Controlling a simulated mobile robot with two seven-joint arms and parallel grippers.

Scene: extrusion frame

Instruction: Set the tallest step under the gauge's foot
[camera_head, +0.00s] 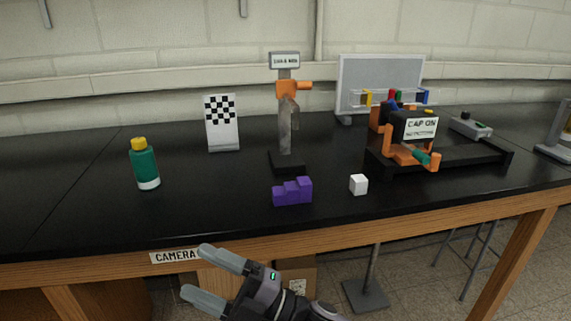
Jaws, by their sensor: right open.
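A purple stepped block (292,191) lies on the black table near the front edge, its tallest step at the right end. Behind it stands an upright gauge (287,120), with an orange clamp, a grey column and a dark base. I cannot make out the gauge's foot clearly, and the block is in front of the base, apart from it. My right gripper (211,272) is open and empty, below and in front of the table's front edge, left of the block. My left gripper is not in view.
A white cube (358,184) sits right of the purple block. A green bottle (145,165) with a yellow cap and a checkered card (222,122) stand at left. A black frame with an orange device (408,154) occupies the right. The front left tabletop is clear.

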